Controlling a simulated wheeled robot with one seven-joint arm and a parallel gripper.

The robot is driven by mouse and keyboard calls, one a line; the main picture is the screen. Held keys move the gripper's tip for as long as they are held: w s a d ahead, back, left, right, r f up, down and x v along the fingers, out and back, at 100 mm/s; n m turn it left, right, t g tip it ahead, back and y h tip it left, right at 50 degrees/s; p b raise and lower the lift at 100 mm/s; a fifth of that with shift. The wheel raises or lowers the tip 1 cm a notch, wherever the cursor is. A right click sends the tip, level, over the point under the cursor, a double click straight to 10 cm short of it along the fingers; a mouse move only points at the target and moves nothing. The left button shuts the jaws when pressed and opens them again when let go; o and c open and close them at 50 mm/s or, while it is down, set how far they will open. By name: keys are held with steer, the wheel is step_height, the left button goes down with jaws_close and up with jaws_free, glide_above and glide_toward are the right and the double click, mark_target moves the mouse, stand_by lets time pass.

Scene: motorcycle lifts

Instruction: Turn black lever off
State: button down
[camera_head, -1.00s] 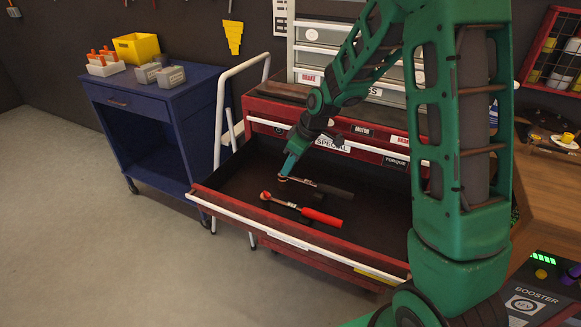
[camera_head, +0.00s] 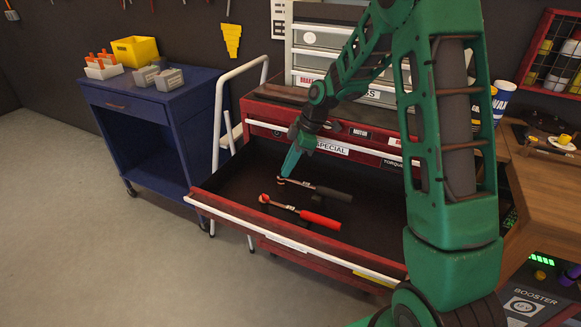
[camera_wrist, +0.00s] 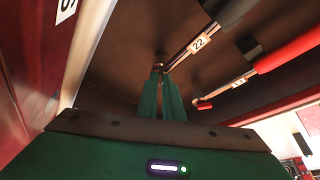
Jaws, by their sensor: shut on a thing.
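The black lever (camera_head: 331,193), a ratchet-like tool with a metal shank and black handle, lies in the open drawer. In the wrist view, its black handle (camera_wrist: 226,10) runs off the top edge, and its shank bears a "22" label. My gripper (camera_head: 283,176) points down at the left, head end of this tool. In the wrist view, the green fingers of my gripper (camera_wrist: 159,72) are close together and shut on that end. The fingers partly hide the head.
A similar red-handled tool (camera_head: 318,218) lies just in front in the same drawer (camera_head: 240,165). The drawer's front rim and red cabinet (camera_head: 262,112) enclose the space. A blue cart (camera_head: 165,110) stands left. A wooden bench (camera_head: 540,180) is at right.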

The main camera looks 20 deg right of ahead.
stand_by(0.3)
steer(key=c, duration=1.9)
jaws_free()
steer(key=w+v, duration=0.1)
steer(key=v, duration=0.9)
steer(key=shift+s+d+r, duration=0.2)
steer(key=shift+s+r, duration=0.1)
steer(key=shift+s, duration=0.15)
steer(key=s+d+r+m+h, duration=0.1)
steer(key=s+d+r+m, duration=0.1)
steer(key=s+d+m, duration=0.55)
steer(key=s+d+r+m+h, duration=0.2)
steer(key=s+m, duration=0.2)
steer(key=s, duration=0.6)
steer(key=s+d+f+m, duration=0.1)
steer(key=s+m, duration=0.4)
steer(key=s, duration=0.5)
steer(key=s+d+m+g+h, duration=0.1)
steer(key=s+m, duration=0.4)
steer(key=s, duration=0.5)
steer(key=shift+s+d+f, duration=0.3)
steer(key=shift+d+f, duration=0.1)
steer(key=shift+d, duration=0.2)
